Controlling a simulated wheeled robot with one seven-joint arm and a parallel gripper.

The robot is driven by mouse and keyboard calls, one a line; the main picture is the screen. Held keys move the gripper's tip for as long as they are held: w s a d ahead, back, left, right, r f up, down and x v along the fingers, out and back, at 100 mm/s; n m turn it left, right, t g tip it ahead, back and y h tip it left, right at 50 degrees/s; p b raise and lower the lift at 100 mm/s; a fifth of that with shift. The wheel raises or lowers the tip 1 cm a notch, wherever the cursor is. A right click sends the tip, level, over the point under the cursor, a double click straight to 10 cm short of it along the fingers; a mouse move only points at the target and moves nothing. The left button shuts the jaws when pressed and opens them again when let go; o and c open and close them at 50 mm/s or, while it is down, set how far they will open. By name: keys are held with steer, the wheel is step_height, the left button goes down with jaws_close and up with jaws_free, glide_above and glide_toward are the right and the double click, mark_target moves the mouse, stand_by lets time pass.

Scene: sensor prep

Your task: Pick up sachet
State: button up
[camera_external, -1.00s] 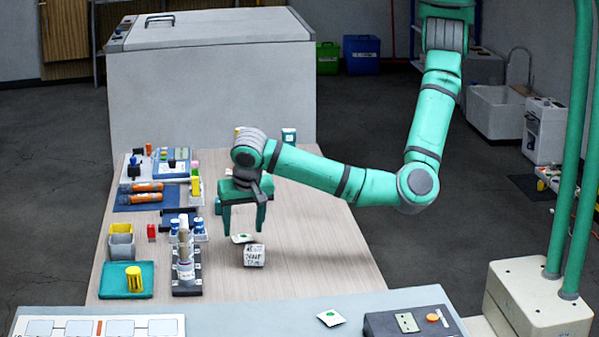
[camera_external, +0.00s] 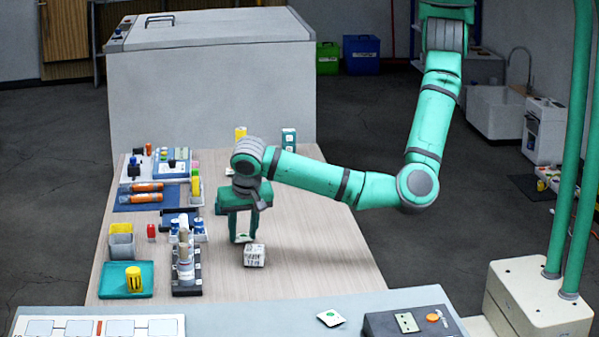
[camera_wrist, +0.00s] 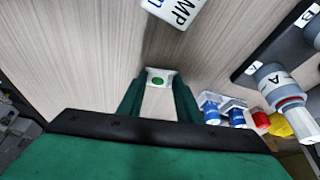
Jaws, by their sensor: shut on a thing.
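The sachet (camera_wrist: 158,78) is a small white packet with a green dot, between the fingertips in the wrist view. In the external view the sachet (camera_external: 242,238) shows as a small white and green patch at the finger ends, low over the wooden table. My gripper (camera_external: 243,233) points down and is shut on the sachet. It also shows in the wrist view (camera_wrist: 158,88). I cannot tell whether the sachet is clear of the table. A second white sachet (camera_external: 331,318) with a green mark lies on the front grey counter.
A white printed box (camera_external: 254,255) stands close beside the fingertips. A dark rack with a bottle (camera_external: 186,268) is to the left. The wooden table's right side is clear.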

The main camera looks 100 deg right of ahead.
steer(key=shift+r, duration=0.55)
steer(key=s+d+r, duration=0.3)
steer(key=s+r, duration=0.9)
steer(key=s, duration=0.2)
steer(key=s+a+r+n+t, duration=0.1)
steer(key=s+a+n, duration=0.25)
steer(key=a, duration=0.65)
steer(key=s+a+r+n+t, duration=0.15)
steer(key=s+a, duration=0.25)
steer(key=a, duration=0.5)
steer(key=s+a+r+n+t+y, duration=0.1)
steer(key=s+a+r+n+y, duration=0.15)
steer(key=s+a+n, duration=0.9)
steer(key=a+f+m, duration=0.1)
steer(key=a+f, duration=0.2)
steer(key=a, duration=0.1)
steer(key=a+f+m, duration=0.2)
steer(key=a+f, duration=0.1)
steer(key=a, duration=0.2)
steer(key=a+f+m, duration=0.2)
steer(key=a+f, duration=0.1)
steer(key=a, duration=0.2)
steer(key=shift+f, duration=0.3)
steer(key=shift+w+a+f, duration=0.3)
steer(key=shift+a+f, duration=0.15)
steer(key=shift+f, duration=1.75)
